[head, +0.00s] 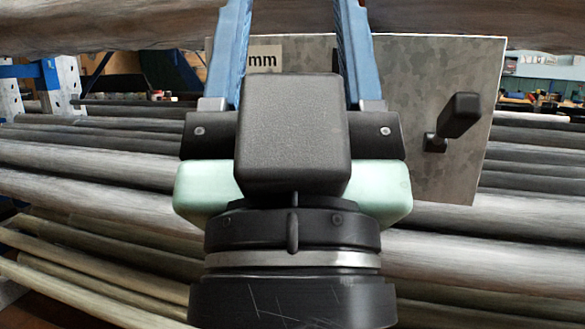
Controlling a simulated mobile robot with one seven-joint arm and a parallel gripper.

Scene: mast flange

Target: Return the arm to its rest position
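My gripper (292,35) fills the middle of the head view, seen from behind. Its two blue fingers point up the picture and stand wide apart. The fingertips run out of the top of the picture, so what lies at the very tips is hidden. The black and mint-green gripper body and the wrist below it cover the centre. Only this last part of my arm shows, so the pose of the rest cannot be seen.
Behind my gripper is a mottled grey panel (435,75) with a black handle (458,118) sticking out at right. A label (264,57) reading "mm" is partly hidden by a finger. Long bars (90,165) lie across both sides.

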